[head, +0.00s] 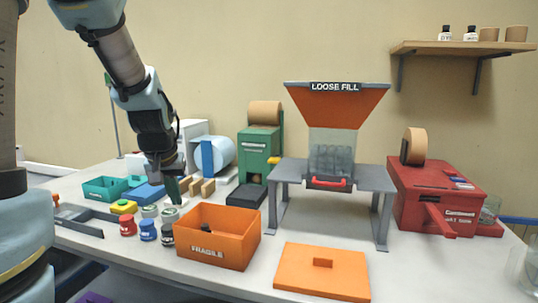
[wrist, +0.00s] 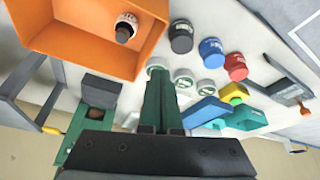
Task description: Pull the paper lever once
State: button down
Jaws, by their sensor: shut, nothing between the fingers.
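A green machine (head: 257,152) with a brown paper roll (head: 265,112) on top stands at the back middle. A small yellow lever (head: 274,160) sticks out at its right side. A red machine (head: 432,195) at the right carries a tan roll and has a red lever (head: 438,220) at its front. My gripper (head: 173,192) is shut and empty, pointing down over the table left of the orange box and apart from both levers. In the wrist view its green fingers (wrist: 160,80) are together above the small jars.
An orange FRAGILE box (head: 215,240) holds a small dark jar (wrist: 126,27). Several jars (head: 147,230) stand left of it. A grey stand with a LOOSE FILL hopper (head: 335,100) fills the centre back. An orange lid (head: 322,272) lies in front.

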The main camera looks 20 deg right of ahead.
jog(key=w+d+r+m+t+h, duration=0.1)
jog(key=w+d+r, duration=0.1)
jog(key=d+r, duration=0.3)
jog(key=w+d+r+m+h, duration=0.1)
jog(key=d+r, duration=0.4)
jog(key=d, duration=0.8)
jog(key=w+d+r+m+t+h, duration=0.1)
jog(key=w+d+r+m+h, duration=0.1)
jog(key=d+r, duration=0.3)
jog(key=w+d, duration=0.1)
jog(key=d, duration=0.3)
jog(key=shift+w+d+t, duration=0.25)
jog(key=shift+w+t, duration=0.05)
jog(key=shift+w, duration=0.1)
jog(key=p, duration=0.3)
send_near(275, 158)
jog(key=w+d, duration=0.2)
jog(key=w, duration=0.1)
jog(key=f, duration=0.1)
jog(key=f+p, duration=0.1)
jog(key=f, duration=0.1)
jog(key=shift+d, duration=0.2)
jog(key=shift+f, duration=0.6)
jog(key=shift+f, duration=0.1)
